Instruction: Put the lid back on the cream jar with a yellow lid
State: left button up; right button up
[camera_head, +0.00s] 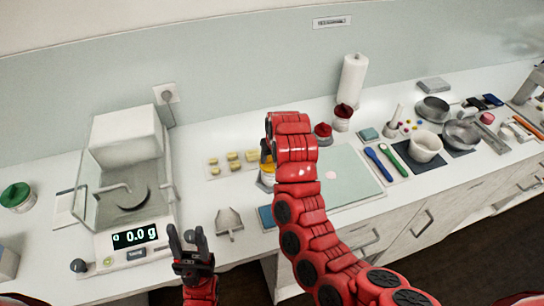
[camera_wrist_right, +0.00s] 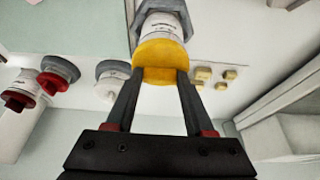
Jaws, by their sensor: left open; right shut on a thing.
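The cream jar (camera_head: 267,178) is a white, labelled jar standing at the middle of the counter, partly hidden behind my right arm. Its pale body also shows at the top of the right wrist view (camera_wrist_right: 163,24). The yellow lid (camera_wrist_right: 160,58) is between the fingertips of my right gripper (camera_wrist_right: 157,76), which is shut on it. The lid appears against or very close to the jar's mouth; I cannot tell whether it is seated. In the head view, a bit of yellow shows beside the right wrist. My left gripper (camera_head: 187,233) is open and empty, in front of the balance.
A balance (camera_head: 135,238) reading 0.0 g stands at left, with a grey scoop (camera_head: 229,222) right of it. Jars with red lids (camera_head: 323,131) stand behind my right arm. A pale green board (camera_head: 345,178), a blue spatula (camera_head: 377,163) and a white mortar (camera_head: 425,147) lie to the right.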

jog(key=shift+f+b, duration=0.4)
jog(key=shift+b, duration=0.25)
dwell(1.0)
jog(key=o, duration=1.4)
jog(key=shift+c, duration=0.2)
jog(key=shift+o, duration=0.4)
jog(key=shift+o, duration=0.6)
jog(key=shift+r, duration=0.1)
jog(key=shift+r, duration=2.2)
grip_shut()
